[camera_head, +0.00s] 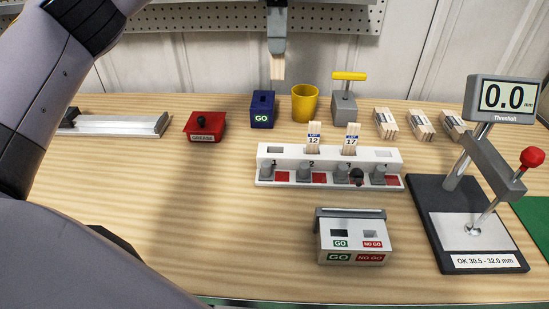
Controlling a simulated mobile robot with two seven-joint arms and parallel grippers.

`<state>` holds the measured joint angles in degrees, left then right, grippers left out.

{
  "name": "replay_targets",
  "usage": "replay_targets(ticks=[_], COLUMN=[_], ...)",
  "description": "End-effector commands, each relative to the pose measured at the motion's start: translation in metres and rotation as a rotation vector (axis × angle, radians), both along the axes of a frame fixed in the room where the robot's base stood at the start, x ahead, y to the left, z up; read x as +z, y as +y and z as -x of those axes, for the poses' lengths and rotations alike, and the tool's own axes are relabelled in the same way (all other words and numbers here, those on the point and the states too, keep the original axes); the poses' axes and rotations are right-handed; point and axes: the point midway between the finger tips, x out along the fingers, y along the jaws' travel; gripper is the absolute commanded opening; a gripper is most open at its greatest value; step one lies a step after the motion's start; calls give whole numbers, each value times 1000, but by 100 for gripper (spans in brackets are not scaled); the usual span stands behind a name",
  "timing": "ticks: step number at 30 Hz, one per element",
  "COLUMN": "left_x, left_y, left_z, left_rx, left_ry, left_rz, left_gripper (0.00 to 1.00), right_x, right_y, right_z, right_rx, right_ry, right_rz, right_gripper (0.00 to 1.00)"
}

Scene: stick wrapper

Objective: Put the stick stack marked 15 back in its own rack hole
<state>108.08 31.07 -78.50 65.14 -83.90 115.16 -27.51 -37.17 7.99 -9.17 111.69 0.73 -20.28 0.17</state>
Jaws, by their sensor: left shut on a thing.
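My left gripper (277,47) hangs at the top centre, in front of the back wall, shut on a pale wooden stick stack (277,68). The stack points down, above the back of the table; no number shows on it. The white rack (330,153) stands at mid-table, with positions numbered 1 to 4. A stack marked 12 (313,139) stands upright at position 2 and a stack marked 17 (351,140) at position 3. No stack stands at positions 1 and 4. My right gripper is out of view.
Several loose stick bundles (420,125) lie right. A GO/NO GO gauge (353,240) stands in front; a thickness gauge (470,215) stands right.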

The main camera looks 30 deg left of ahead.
Motion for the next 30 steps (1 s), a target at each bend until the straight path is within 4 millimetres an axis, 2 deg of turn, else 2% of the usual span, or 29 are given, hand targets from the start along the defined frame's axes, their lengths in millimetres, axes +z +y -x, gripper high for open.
replay_targets(ticks=[5,12,21,24,30], left_x=[-9,-65,-135,-149,-163], left_y=[5,5,6,5,5], left_z=[-2,-2,-1,-1,-2], left_rx=[5,4,6,6,6], left_ry=[3,5,4,3,1], left_rz=[-1,0,-2,-1,-2], left_gripper=[0,0,0,0,0], right_x=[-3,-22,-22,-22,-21], right_y=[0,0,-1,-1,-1], right_z=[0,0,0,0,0], right_rx=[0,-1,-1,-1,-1], right_ry=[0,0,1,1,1], right_rz=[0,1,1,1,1], right_gripper=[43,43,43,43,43])
